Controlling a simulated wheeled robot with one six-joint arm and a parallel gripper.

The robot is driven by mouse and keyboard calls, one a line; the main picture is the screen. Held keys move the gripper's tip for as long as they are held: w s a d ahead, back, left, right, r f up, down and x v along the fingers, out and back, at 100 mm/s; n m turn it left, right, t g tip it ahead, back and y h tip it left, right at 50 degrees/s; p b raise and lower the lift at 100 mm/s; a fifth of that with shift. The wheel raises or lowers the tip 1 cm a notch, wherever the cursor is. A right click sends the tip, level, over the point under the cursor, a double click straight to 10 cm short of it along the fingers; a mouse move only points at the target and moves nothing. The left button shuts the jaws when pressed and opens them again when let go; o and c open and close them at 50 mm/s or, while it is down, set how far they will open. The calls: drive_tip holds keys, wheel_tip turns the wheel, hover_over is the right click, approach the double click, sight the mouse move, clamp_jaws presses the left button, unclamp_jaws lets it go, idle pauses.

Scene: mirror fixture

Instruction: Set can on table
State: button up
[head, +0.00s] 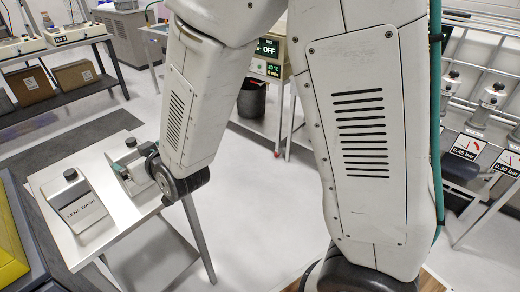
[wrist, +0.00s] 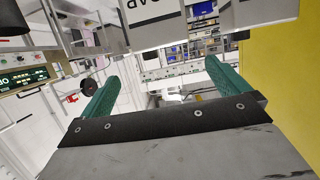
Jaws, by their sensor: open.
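A grey, box-shaped can (head: 78,207) labelled LENS WASH, with a dark cap, is on the left of the white table (head: 52,243) in the head view. My gripper (head: 123,168) is just right of it over the same table, partly hidden by my wrist. In the wrist view my gripper (wrist: 159,70) has its green fingers wide apart, with nothing between them. A pale, lettered surface (wrist: 155,14) is beyond the fingers at the top; I cannot tell whether it is the can.
A yellow object (head: 10,245) on a dark surface borders the table at left. A dark shelf (head: 62,110) with brown boxes (head: 75,76) stands behind. The pale floor (head: 255,190) right of the table is clear.

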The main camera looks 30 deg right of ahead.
drive_tip(key=s+d+r+m+g+h, duration=0.1)
drive_tip(key=s+d+r+g, duration=0.2)
drive_tip(key=s+d, duration=0.4)
drive_tip(key=s+d+r+m+g+h, duration=0.1)
drive_tip(key=s+d+r+g, duration=0.3)
drive_tip(key=s, duration=0.9)
drive_tip(key=s+d+r+m+g+h, duration=0.1)
drive_tip(key=s+d+r+g, duration=0.3)
drive_tip(key=s+d, duration=0.6)
drive_tip(key=shift+s+d+r+g+h, duration=0.25)
drive_tip(key=shift+d+g+h, duration=0.25)
drive_tip(key=shift+g, duration=0.3)
